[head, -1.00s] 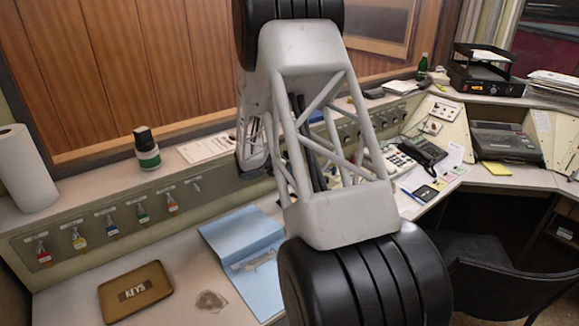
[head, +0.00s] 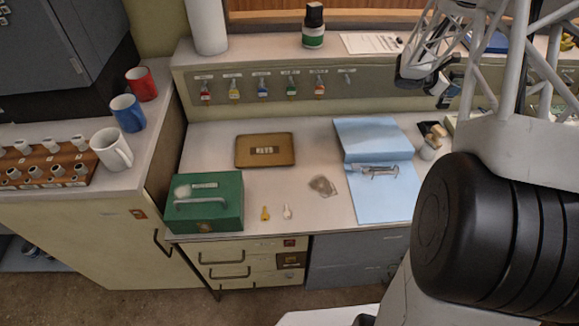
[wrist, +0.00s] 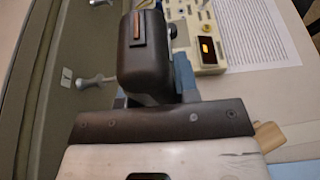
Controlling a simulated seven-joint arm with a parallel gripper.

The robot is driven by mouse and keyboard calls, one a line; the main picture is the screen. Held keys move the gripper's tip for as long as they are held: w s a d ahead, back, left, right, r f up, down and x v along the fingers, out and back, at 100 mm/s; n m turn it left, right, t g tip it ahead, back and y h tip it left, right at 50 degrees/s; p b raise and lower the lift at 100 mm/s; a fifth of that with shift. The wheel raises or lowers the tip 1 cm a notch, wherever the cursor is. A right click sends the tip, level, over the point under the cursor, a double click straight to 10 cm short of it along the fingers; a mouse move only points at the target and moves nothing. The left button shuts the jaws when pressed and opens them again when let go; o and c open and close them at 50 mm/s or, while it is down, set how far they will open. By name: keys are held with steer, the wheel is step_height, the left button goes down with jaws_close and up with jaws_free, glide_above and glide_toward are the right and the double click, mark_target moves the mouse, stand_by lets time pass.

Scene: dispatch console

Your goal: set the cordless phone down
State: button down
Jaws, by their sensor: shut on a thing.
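My gripper (head: 434,84) is at the upper right of the head view, in front of the key panel and above the desk. In the wrist view, the cordless phone (wrist: 145,58) appears as a dark rounded body with a thin orange-brown strip, in front of the dark palm bar. My gripper (wrist: 152,82) is shut on it, with blue-grey finger parts showing at both sides. The phone's far end and keys are hidden. It is in the air; its height over the desk is hard to judge.
A blue folder (head: 375,193) lies below and left of my gripper. Small items (head: 432,130) lie beside it. A cream unit with an orange display (wrist: 207,48) is close by. Also present are a keys tray (head: 265,150), a green box (head: 207,203) and a panel with hanging keys (head: 262,88).

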mark_target(451, 72)
steer(key=r, duration=0.5)
steer(key=shift+a, duration=0.4)
steer(key=s+a+r+n+t, duration=0.2)
steer(key=a+n+t, duration=0.15)
steer(key=a, duration=1.45)
steer(key=s+a+n+t+y, duration=0.1)
steer(key=s+a+n+t, duration=0.1)
steer(key=s+a, duration=0.5)
steer(key=s+a+n+t+y, duration=0.2)
steer(key=s+a, duration=0.1)
steer(key=a, duration=0.9)
steer(key=s+a+n+t+y, duration=0.1)
steer(key=s+a+t, duration=0.1)
steer(key=s+a, duration=0.55)
steer(key=s+a+f+n+t+y, duration=0.1)
steer(key=s+a+n+t+y, duration=0.15)
steer(key=s+a, duration=0.4)
steer(key=s+a+f+n+t+y, duration=0.1)
steer(key=s+a+f+n+y, duration=0.15)
steer(key=s, duration=0.65)
step_height(451, 72, down, 9)
steer(key=shift+a+f, duration=0.2)
steer(key=shift+a, duration=0.25)
steer(key=shift+w, duration=0.1)
